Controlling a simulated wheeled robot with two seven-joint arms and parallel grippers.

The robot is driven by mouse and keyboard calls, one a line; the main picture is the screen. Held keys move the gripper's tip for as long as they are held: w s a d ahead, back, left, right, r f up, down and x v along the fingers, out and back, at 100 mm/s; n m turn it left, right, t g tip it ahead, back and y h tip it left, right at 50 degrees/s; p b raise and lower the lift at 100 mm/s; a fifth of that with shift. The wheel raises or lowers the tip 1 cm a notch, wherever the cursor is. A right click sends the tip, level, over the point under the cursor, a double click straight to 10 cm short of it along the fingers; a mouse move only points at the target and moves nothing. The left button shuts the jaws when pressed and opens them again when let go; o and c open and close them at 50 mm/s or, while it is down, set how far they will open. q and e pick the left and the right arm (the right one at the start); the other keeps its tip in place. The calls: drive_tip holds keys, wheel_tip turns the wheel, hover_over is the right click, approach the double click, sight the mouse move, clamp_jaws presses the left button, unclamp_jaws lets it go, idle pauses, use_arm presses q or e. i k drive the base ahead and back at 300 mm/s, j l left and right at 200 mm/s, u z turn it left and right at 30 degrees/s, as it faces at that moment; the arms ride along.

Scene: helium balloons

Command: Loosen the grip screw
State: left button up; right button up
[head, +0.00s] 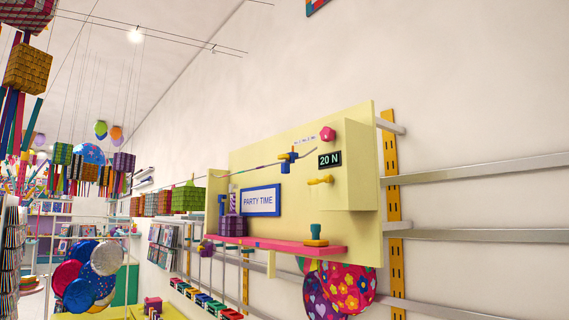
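A pale yellow panel (360,216) is mounted on the wall, right of the middle. A pink lobed knob (328,134) sits near its top edge. A small blue and yellow clamp-like part (287,157) sits on a thin slanted rod. A yellow handle-like piece (320,180) sticks out below a black "20 N" display (330,160). I cannot tell which of these parts is the grip screw, and no thread shows at this size. Neither of my grippers is in view.
A pink shelf (280,245) juts from the panel, carrying a teal and yellow piece (316,236) and a purple checked block (233,226). Patterned balloons (345,288) hang below. Metal rails (480,236) run along the wall. Balloons (72,274) crowd the lower left.

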sight(286, 156)
drive_tip(key=u, duration=0.8)
drive_tip(key=i+u, duration=0.4)
drive_tip(key=i, duration=0.8)
drive_tip(key=i+j, duration=0.1)
drive_tip(key=i, duration=3.6)
drive_tip(key=i+z, duration=0.1)
drive_tip(key=z, duration=0.35)
drive_tip(key=i+z, duration=0.1)
drive_tip(key=z, duration=0.3)
drive_tip(key=i+j+z, duration=0.1)
drive_tip(key=z, duration=0.75)
drive_tip(key=i+j, duration=0.05)
drive_tip(key=j, duration=0.05)
